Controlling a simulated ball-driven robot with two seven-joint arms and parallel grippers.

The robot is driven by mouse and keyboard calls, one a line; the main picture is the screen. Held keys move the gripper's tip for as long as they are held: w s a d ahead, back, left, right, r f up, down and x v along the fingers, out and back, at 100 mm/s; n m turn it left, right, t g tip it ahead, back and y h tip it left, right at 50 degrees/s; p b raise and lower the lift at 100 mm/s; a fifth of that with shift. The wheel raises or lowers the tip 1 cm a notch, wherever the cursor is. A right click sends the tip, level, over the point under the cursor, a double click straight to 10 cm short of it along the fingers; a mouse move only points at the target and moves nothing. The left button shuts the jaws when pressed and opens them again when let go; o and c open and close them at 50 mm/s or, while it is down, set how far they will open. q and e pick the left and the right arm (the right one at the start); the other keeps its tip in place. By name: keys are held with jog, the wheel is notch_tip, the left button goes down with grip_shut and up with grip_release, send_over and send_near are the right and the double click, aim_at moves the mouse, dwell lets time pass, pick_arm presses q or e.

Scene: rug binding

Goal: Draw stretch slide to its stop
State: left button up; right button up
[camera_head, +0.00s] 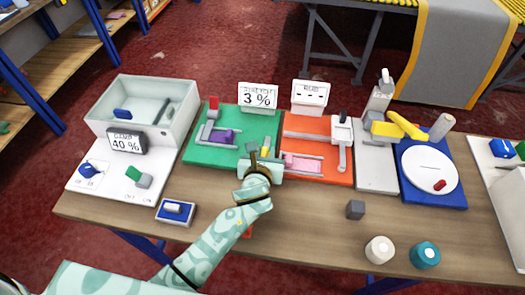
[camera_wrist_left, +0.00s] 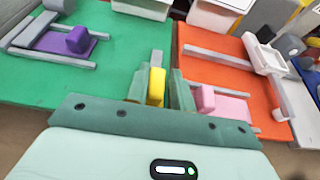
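Which part is the stretch slide is not marked. My right gripper is not in view.
The orange board (camera_head: 317,127) with a pink block (camera_head: 302,162) lies close right of my left gripper. A bin (camera_head: 107,128) and a 40 % display (camera_head: 126,141) stand left.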

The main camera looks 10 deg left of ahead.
pick_arm(q)
jog(key=shift+o, duration=0.9)
jog(key=shift+d, duration=0.2)
jog(key=shift+a, duration=0.1)
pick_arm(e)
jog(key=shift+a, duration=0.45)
